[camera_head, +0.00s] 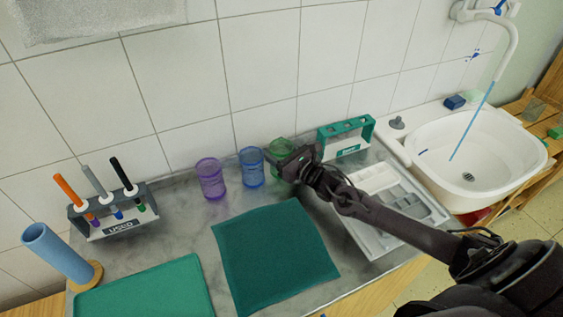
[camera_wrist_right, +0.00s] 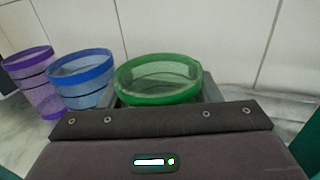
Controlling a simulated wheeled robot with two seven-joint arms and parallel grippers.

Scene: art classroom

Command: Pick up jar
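Three see-through jars stand in a row on the grey counter by the tiled wall. The purple jar (camera_head: 210,180) is at the left, the blue jar (camera_head: 252,168) in the middle, and the green jar (camera_head: 280,161) at the right. My right gripper (camera_head: 291,160) is at the green jar and covers part of its right side. In the right wrist view, the green jar (camera_wrist_right: 158,82) is upright between the two grey fingers, with the blue jar (camera_wrist_right: 82,82) and purple jar (camera_wrist_right: 35,88) to its left. I cannot tell whether the fingers press on it. My left gripper is not in view.
A teal rack (camera_head: 346,137) stands just right of the green jar. A light grey tray (camera_head: 368,236) lies under my right forearm. A dark green cloth (camera_head: 273,257) lies in front of the jars. A sink (camera_head: 490,150) is at the right; a marker holder (camera_head: 120,226) is at the left.

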